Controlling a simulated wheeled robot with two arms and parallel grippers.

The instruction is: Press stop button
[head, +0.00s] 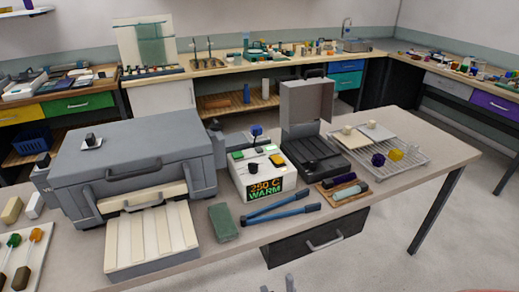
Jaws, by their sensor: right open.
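A white control box (262,180) stands on the bench right of the big grey kiln (135,160). Its dark display (265,188) reads "250 C WARM". The tips of my right gripper (278,287) show at the bottom edge, apart and empty, in front of the bench and away from the box. My left gripper is out of view.
Blue-handled pliers (283,212) and a green block (223,222) lie in front of the box. A dark open-lidded case (312,155) stands right of it, and a wire rack (385,155) holds coloured pieces. The bench's right end is clear.

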